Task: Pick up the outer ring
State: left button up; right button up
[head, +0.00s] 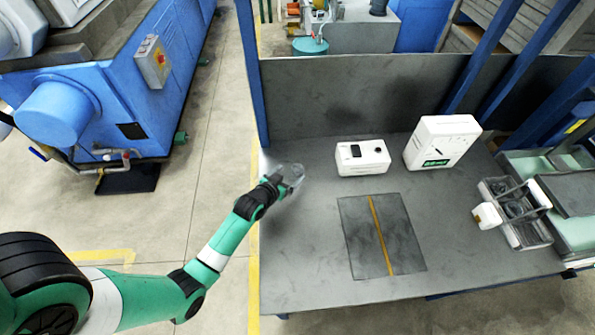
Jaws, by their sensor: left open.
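Several dark round pieces, which look like rings, lie in a metal-framed crate (537,231) at the right end of the grey table. One dark ring-like piece (515,209) shows between the crate's bars; I cannot tell whether it is the outer ring. My left gripper (294,176) is open over the left part of the table, far from the crate. The details of its fingers are small and blurred, and I see nothing held in it. My right gripper is not in view.
A white box with a dark display (362,158) and a taller white box (440,142) stand at the back of the grey table (310,270). A dark mat (360,240) with a yellow stripe lies in the middle. The front left of the table is clear.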

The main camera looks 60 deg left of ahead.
aim_at(300, 165)
pick_arm(q)
jog(key=b+x, duration=0.1)
jog(key=x, duration=0.4)
jog(key=shift+w+d+r+b, duration=0.1)
jog(key=shift+r+b, duration=0.05)
jog(key=shift+b, duration=0.25)
grip_shut()
jog(key=shift+r, duration=0.2)
jog(key=shift+r, duration=0.25)
notch_tip(300, 165, up, 3)
jog(key=shift+p, duration=0.95)
jog(key=d+r+p, duration=0.5)
jog(key=d+r, duration=0.4)
jog(key=d, duration=0.5)
jog(key=shift+s+r, duration=0.15)
jog(key=shift+s, duration=0.1)
